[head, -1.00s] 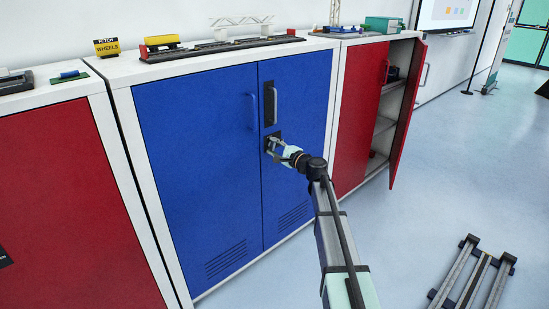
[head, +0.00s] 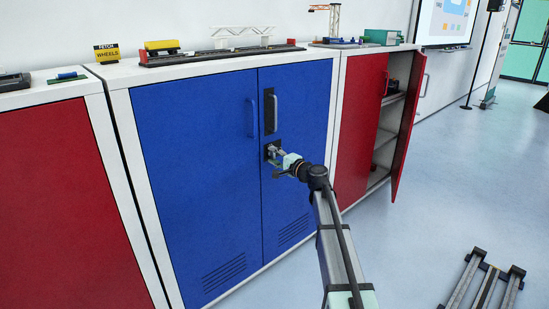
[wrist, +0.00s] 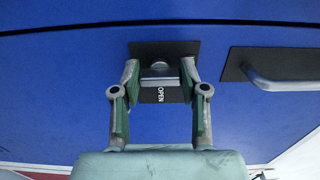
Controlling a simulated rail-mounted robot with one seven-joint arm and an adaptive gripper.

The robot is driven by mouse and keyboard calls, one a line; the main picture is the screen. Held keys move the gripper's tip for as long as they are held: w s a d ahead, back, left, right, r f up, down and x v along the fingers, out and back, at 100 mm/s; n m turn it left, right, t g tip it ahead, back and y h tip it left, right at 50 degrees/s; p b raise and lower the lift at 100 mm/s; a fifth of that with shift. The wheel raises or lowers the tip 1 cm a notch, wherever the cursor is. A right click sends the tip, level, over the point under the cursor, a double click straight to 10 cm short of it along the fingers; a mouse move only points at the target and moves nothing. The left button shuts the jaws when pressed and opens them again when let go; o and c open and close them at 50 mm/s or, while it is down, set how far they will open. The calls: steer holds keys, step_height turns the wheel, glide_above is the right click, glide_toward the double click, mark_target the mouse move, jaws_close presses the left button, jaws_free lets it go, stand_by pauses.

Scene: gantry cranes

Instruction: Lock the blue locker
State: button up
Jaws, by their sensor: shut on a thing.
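The blue locker (head: 200,160) stands in the middle of the head view with both doors closed. A blue handle (head: 252,117) is on its left door, and a metal handle on a dark plate (head: 270,112) is on its right door. Below that is a dark lock plate (head: 268,145), marked OPEN in the wrist view (wrist: 160,95). My gripper (head: 277,154) is at this plate. In the wrist view its fingers (wrist: 160,70) stand on both sides of the metal lock knob (wrist: 157,74) and are shut on it. The fingertips partly hide the plate.
A red locker (head: 60,200) stands to the left. Another red locker (head: 358,120) is on the right, its right door (head: 405,125) swung open. Model parts and a FETCH WHEELS sign (head: 106,53) sit on top. Rails (head: 485,283) lie on the floor; the floor between is clear.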

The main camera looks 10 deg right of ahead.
steer(key=o, duration=1.1)
steer(key=shift+o, duration=0.2)
steer(key=v, duration=1.2)
